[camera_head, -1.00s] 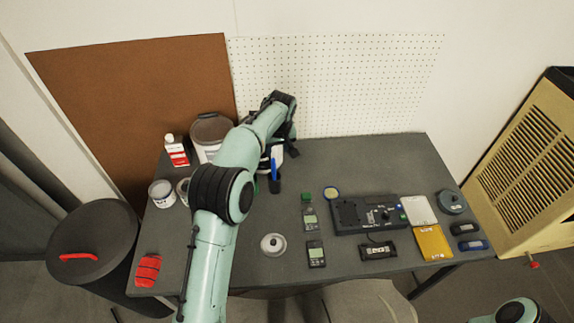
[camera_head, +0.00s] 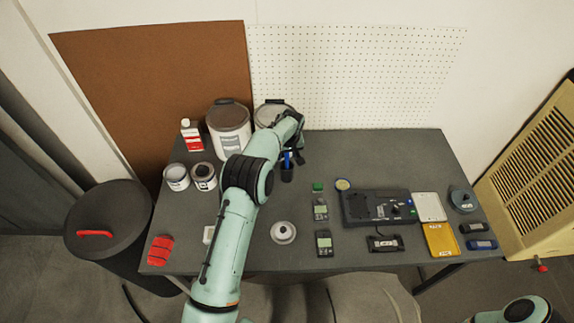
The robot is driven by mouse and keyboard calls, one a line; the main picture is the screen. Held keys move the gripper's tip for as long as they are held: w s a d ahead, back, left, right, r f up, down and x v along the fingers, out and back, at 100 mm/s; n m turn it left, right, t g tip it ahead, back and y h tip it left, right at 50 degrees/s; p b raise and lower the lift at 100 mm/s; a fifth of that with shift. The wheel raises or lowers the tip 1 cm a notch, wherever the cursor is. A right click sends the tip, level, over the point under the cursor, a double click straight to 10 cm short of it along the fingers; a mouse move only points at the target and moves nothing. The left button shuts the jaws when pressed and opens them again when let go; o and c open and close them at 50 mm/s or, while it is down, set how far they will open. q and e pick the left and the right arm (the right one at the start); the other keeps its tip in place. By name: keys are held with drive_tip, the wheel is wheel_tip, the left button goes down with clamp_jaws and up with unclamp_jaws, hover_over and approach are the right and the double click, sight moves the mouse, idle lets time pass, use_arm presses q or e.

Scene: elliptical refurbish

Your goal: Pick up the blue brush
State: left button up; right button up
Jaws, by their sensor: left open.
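The blue brush (camera_head: 287,160) stands upright in a small dark holder (camera_head: 287,174) near the middle of the table. Only its blue handle shows above the holder. My left arm reaches in from the bottom, and its wrist hangs just behind and above the brush. My left gripper (camera_head: 294,156) is open, with a dark finger showing just right of the brush handle. My arm hides the rest of the gripper, and I cannot tell whether it touches the handle. My right gripper is out of view; only a piece of my right arm shows at the bottom right.
Large cans (camera_head: 230,128) (camera_head: 270,112), a red-and-white bottle (camera_head: 192,136) and small cans (camera_head: 177,178) stand at the left back. A round white lid (camera_head: 283,232), meters (camera_head: 321,210) and a dark device (camera_head: 377,208) lie in front and right. The back right of the table is clear.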

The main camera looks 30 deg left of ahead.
use_arm(q)
drive_tip(key=shift+s+f, duration=0.1)
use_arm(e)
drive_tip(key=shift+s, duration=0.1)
use_arm(q)
clamp_jaws()
wheel_tip(320, 180, up, 20)
drive_tip(key=p, duration=0.2)
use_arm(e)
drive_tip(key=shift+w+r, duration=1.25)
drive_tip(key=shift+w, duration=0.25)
